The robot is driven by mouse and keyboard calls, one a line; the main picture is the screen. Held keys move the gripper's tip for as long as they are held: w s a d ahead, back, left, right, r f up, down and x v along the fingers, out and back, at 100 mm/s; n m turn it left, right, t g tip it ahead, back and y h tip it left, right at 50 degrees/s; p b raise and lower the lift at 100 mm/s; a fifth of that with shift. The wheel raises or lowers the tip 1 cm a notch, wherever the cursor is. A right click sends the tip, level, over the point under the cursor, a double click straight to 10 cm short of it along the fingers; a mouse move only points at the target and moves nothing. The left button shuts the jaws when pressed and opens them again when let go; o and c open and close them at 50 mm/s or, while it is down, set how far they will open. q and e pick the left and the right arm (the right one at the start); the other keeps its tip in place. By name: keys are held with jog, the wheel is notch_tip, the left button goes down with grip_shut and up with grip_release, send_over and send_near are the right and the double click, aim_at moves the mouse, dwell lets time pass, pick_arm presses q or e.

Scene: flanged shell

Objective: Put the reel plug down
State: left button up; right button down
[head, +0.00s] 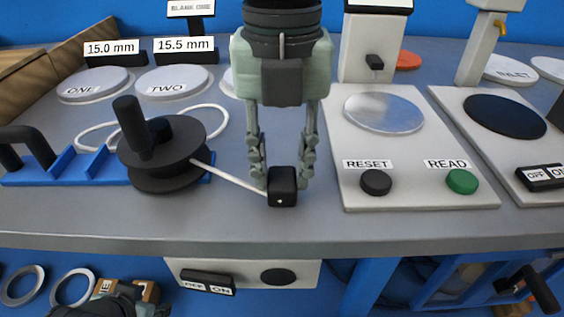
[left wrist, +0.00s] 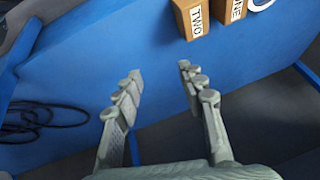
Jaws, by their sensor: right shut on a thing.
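The reel plug (head: 283,187) is a small black block at the end of a white cord (head: 232,175). My right gripper (head: 282,180) points down and is shut on the plug, with a finger on each side. The plug is at the front part of the grey bench; I cannot tell whether it touches the top. The cord runs left to the black reel (head: 165,155) with its upright handle. My left gripper (left wrist: 160,80) is open and empty in the left wrist view, over a blue surface. In the head view only part of the left arm shows at the bottom left.
A panel (head: 420,200) with RESET and READ buttons stands just right of the plug. Discs marked ONE (head: 97,85) and TWO (head: 173,82) lie behind the reel. The bench's front edge (head: 300,240) is close.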

aim_at(282, 178)
jog(key=c, duration=1.1)
grip_release()
jog(key=shift+c, duration=0.2)
pick_arm(q)
jog(key=shift+s+a, duration=0.1)
pick_arm(e)
jog(key=shift+r, duration=0.1)
jog(key=shift+r+p, duration=0.15)
jog(key=shift+p, duration=0.2)
jog(key=shift+r+p, duration=0.6)
jog(key=shift+p, duration=0.15)
pick_arm(q)
jog(key=shift+g, duration=0.9)
jog(key=f, duration=0.1)
jog(key=s+a+f, duration=0.2)
jog(key=shift+f, duration=0.35)
pick_arm(e)
notch_tip(282, 178, up, 12)
jog(key=shift+f, duration=0.2)
